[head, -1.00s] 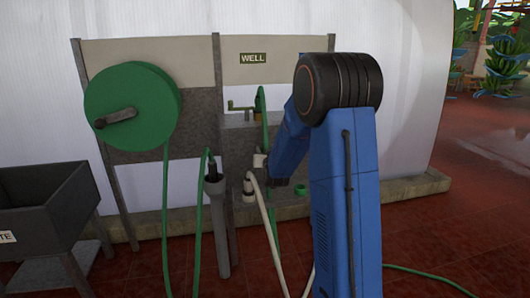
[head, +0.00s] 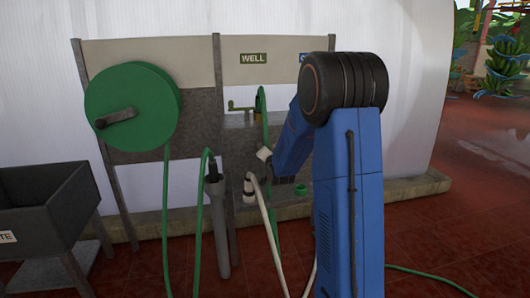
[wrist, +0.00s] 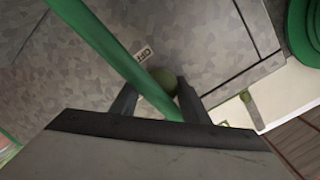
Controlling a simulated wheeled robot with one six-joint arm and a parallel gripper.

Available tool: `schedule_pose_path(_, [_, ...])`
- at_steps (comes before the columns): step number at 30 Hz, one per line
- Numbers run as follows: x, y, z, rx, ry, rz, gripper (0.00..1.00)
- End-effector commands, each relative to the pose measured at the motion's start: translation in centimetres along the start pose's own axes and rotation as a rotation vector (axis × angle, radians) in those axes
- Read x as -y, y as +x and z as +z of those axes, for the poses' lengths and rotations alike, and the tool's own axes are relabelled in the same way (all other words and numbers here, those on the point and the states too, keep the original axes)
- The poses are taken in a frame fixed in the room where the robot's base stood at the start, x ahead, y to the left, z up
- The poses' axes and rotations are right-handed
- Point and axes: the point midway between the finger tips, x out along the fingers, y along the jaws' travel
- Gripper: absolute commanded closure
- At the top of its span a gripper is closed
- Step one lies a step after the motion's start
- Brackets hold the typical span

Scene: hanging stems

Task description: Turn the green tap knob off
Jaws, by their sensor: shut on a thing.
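In the head view my blue arm covers the area right of the WELL sign (head: 253,58), and the knob and fingertips cannot be made out there.
A green hose (head: 199,225) and a white hose (head: 268,215) hang in front of the stand. A green ring (head: 301,190) lies on the ledge.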

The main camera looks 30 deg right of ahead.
Motion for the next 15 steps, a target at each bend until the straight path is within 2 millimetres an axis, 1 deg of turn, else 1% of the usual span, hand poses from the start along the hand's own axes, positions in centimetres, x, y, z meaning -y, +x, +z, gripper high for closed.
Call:
schedule_pose_path(14, [-0.19,0.00,-0.09,0.000,0.017,0.002,0.81])
schedule_pose_path(15, [-0.20,0.00,-0.08,0.000,0.017,0.002,0.56])
